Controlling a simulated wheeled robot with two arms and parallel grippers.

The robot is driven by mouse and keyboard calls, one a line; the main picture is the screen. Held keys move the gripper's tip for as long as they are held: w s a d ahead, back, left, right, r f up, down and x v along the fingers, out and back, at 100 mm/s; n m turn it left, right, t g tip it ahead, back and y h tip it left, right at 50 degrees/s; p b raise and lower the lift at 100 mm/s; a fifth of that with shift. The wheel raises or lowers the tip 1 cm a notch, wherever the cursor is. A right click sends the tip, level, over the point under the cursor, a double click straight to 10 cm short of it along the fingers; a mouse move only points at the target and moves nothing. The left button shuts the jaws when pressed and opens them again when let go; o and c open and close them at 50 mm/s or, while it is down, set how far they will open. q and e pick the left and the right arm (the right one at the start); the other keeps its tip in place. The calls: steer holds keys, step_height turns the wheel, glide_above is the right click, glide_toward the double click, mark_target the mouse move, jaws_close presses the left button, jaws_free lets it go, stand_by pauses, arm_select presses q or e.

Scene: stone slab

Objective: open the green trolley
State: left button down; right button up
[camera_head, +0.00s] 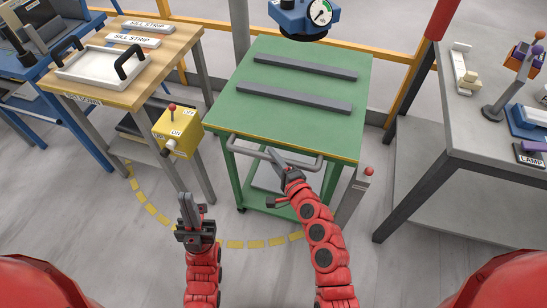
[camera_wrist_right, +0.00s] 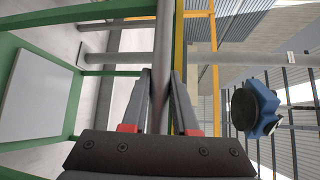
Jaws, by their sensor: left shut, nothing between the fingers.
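The green trolley (camera_head: 268,105) stands in the middle of the head view, with a grey bar handle (camera_head: 306,163) along its near side. My right gripper (camera_head: 272,156) is at this handle, left of its middle. In the right wrist view the grey handle bar (camera_wrist_right: 164,35) runs between the two fingers (camera_wrist_right: 161,85), which sit close on either side of it. My left gripper (camera_head: 187,208) is shut and empty, over the floor to the left of the trolley and apart from it. The inside of the trolley is mostly hidden under its top.
Two dark grey bars (camera_head: 295,94) lie on the trolley top. A yellow ON/OFF box (camera_head: 178,133) with a red-knobbed lever is left of the trolley, beside a wooden-topped bench (camera_head: 115,95). A grey table (camera_head: 460,130) stands right. A red-topped post (camera_head: 352,200) is near the trolley's right corner.

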jaws_close()
stand_by(1.0)
